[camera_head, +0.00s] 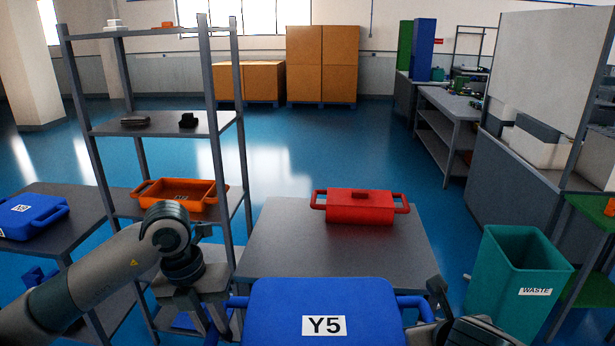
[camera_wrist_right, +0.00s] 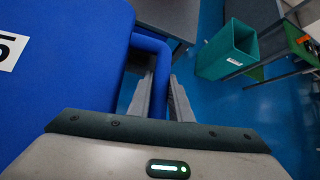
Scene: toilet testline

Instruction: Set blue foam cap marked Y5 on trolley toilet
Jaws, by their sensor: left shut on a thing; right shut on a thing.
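The blue foam cap marked Y5 (camera_head: 283,310) is at the bottom middle of the head view, label facing up, in front of the grey table. Its blue body also fills the left of the right wrist view (camera_wrist_right: 70,60). My left gripper (camera_head: 226,322) is shut on its left handle; the fingertips are partly hidden. My right gripper (camera_head: 438,298) is shut on its right handle, which runs between the two fingers in the right wrist view (camera_wrist_right: 160,95). I cannot make out a trolley toilet in either view.
A red cap-like block with handles (camera_head: 360,208) sits on the grey table (camera_head: 290,245). A teal waste bin (camera_head: 510,290) stands at right. A shelf rack (camera_head: 228,150) holds an orange tray (camera_head: 180,193). Another blue labelled block (camera_head: 30,215) lies at far left. Floor beyond is clear.

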